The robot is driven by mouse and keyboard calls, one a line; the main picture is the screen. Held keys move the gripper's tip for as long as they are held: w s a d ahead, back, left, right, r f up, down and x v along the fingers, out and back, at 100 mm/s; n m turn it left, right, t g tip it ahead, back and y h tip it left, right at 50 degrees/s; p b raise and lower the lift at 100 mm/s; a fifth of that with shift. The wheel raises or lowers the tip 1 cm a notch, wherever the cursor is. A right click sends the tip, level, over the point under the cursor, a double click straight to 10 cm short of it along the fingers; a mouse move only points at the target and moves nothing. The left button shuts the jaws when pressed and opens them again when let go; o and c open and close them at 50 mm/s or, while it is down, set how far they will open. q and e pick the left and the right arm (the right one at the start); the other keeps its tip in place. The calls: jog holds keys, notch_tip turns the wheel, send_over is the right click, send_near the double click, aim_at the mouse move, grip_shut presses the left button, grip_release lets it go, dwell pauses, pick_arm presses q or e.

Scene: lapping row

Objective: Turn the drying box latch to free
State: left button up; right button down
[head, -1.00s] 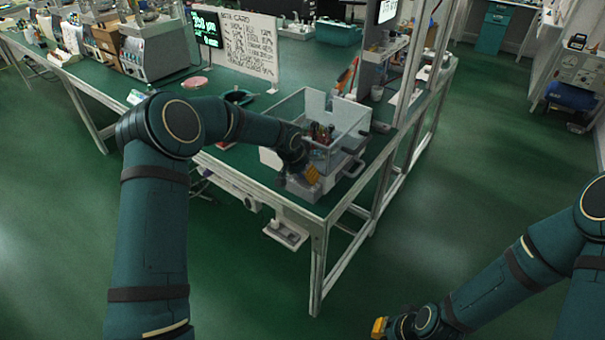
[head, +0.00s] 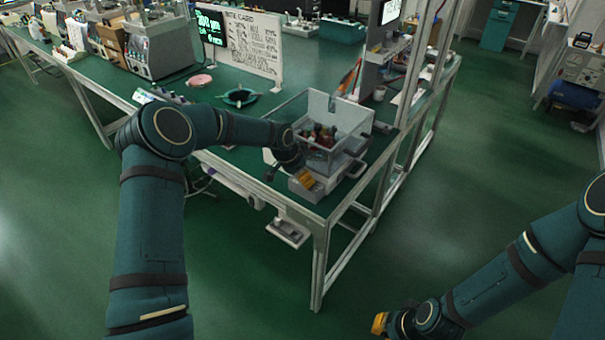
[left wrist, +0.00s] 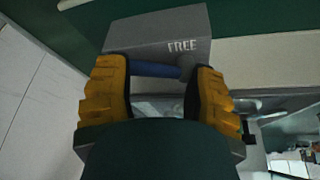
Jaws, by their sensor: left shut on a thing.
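The drying box (head: 345,122) stands at the table corner in the head view, a clear-walled bin with dark and reddish items inside. At its near side is a small grey latch block (head: 304,190); in the left wrist view the grey block (left wrist: 150,32) carries the word FREE. My left gripper (head: 307,178) is at this block. In the left wrist view its yellow fingers (left wrist: 155,74) are on either side of a blue latch handle (left wrist: 148,66) and shut on it. The handle's far end is hidden by a finger. My right gripper (head: 380,323) is low in the head view, away from the table, its jaws unclear.
A pale upright frame post (head: 415,70) rises right of the box.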

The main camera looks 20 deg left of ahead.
pick_arm(q)
jog(key=shift+s+d+f, duration=0.2)
jog(key=shift+s+f, duration=0.05)
jog(key=o, duration=1.4)
jog(key=shift+w, duration=0.1)
jog(key=shift+a+r, duration=0.1)
jog(key=shift+r, duration=0.05)
jog(key=shift+a+r, duration=0.1)
jog(key=shift+r, duration=0.1)
jog(key=v, duration=1.1)
jog(key=shift+r, duration=0.15)
